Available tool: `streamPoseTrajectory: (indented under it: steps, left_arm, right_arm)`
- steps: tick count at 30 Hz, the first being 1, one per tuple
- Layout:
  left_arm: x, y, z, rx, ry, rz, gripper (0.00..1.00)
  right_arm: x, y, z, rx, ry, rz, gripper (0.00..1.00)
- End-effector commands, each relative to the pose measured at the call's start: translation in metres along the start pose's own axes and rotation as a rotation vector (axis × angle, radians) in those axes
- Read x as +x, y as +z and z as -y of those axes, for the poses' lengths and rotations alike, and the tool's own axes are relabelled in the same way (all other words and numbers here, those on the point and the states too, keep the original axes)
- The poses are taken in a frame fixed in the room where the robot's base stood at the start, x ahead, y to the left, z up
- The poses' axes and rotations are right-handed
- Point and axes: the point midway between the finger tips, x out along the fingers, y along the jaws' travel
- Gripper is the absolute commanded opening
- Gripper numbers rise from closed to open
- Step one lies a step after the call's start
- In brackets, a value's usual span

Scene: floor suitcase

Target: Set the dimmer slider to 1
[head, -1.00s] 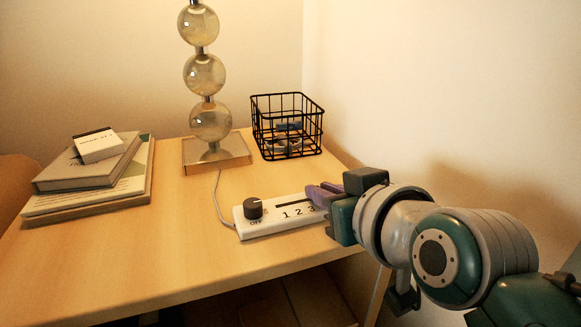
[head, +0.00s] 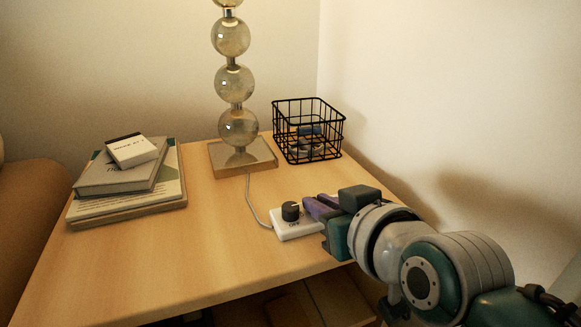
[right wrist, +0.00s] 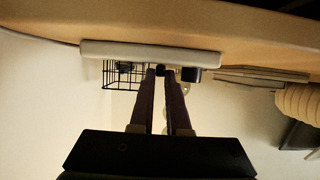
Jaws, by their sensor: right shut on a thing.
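The white dimmer box (head: 285,232) lies on the tabletop, with a dark round knob (head: 290,211) at its left end. My right gripper (head: 311,207) reaches over the box from the right, its purple fingertips just beside the round knob. It covers the slot and the numbers in the head view. In the right wrist view the dimmer box (right wrist: 120,49) is upside down. There the fingers of my right gripper (right wrist: 160,72) are shut on the small dark slider knob (right wrist: 160,71), close to the round knob (right wrist: 191,75). My left gripper is out of view.
A lamp with glass balls (head: 238,128) stands behind the dimmer, its cord running to the box. A black wire basket (head: 309,131) is at the back right. Stacked books (head: 122,178) with a small white box (head: 132,150) lie at the left. The table's middle is clear.

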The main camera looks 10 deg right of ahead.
Motion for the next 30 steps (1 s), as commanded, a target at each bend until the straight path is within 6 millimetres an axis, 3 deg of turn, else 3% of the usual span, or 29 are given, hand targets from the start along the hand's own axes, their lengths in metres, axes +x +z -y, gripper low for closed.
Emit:
streamPoseTrajectory:
  steps: [3,4,12,30]
  left_arm:
    - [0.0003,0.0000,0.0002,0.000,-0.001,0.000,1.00]
    - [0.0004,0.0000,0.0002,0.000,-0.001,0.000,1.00]
    - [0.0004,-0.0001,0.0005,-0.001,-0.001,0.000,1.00]
    - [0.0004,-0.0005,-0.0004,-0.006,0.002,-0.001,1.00]
  right_arm:
    - [0.0002,-0.0009,0.0015,0.001,-0.003,-0.003,0.00]
    - [0.0002,-0.0010,0.0016,0.001,-0.003,-0.003,0.17]
    - [0.0001,-0.0010,0.0008,0.000,-0.001,-0.003,0.45]
    - [0.0001,-0.0013,0.0012,0.000,-0.002,-0.004,0.45]
